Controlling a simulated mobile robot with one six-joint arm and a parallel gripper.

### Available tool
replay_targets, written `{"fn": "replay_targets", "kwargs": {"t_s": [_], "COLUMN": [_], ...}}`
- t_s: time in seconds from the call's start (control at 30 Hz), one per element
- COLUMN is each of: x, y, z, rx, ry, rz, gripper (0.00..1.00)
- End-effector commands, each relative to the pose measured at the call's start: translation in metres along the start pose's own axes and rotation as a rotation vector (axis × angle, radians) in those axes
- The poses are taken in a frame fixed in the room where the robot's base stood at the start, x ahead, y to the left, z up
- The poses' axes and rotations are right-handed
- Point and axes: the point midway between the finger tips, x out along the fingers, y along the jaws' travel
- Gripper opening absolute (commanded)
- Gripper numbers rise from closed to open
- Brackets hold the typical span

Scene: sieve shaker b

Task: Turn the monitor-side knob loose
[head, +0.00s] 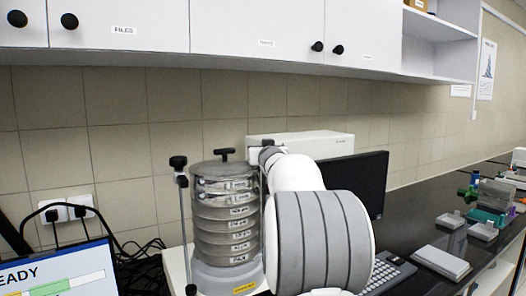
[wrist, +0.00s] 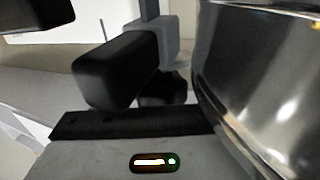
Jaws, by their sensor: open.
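The sieve shaker (head: 226,225) stands on the counter with a stack of round metal sieves between upright rods. The monitor-side knob is on its right, mostly hidden behind my arm in the head view. The curved shiny wall of a sieve (wrist: 265,85) is close on the right. My gripper (head: 267,152) is open at the knob's side of the stack. I cannot tell whether it touches the knob.
The other side knob (head: 178,162) and a top knob (head: 224,153) are in view. The black monitor (head: 362,182) and a keyboard (head: 385,272) are right of my arm. A laptop-like screen (head: 60,278) is at lower left. Cabinets (head: 255,25) hang above.

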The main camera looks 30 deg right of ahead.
Motion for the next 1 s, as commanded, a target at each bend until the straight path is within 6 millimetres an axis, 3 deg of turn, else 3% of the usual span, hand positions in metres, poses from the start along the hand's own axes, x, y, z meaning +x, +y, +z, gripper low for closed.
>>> {"fn": "replay_targets", "kwargs": {"t_s": [0.4,1.0], "x": [-0.061,-0.070], "y": [0.000,-0.001], "z": [0.000,0.001], "rx": [-0.001,0.000], "ry": [0.002,-0.002], "rz": [0.000,0.000], "gripper": [0.60,0.60]}}
